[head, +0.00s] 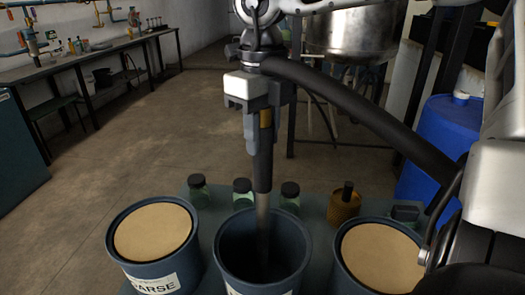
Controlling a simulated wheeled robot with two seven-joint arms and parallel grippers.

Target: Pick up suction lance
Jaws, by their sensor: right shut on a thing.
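The suction lance (263,170) has a black upper section and a grey metal tube below. It hangs nearly upright, with its lower end inside the open middle drum (222,270); the tip is lost in the dark interior. My right gripper (260,130) is shut on the lance near its top, above the drum. A thick black hose (370,118) runs from behind the gripper down to the right. My left gripper is not in view.
Two drums filled with tan material stand on either side, a left drum (190,262) and a right drum (347,270). Small jars (243,194) and an amber bottle (344,207) stand behind. A blue barrel (440,140) is at right. The floor at left is clear.

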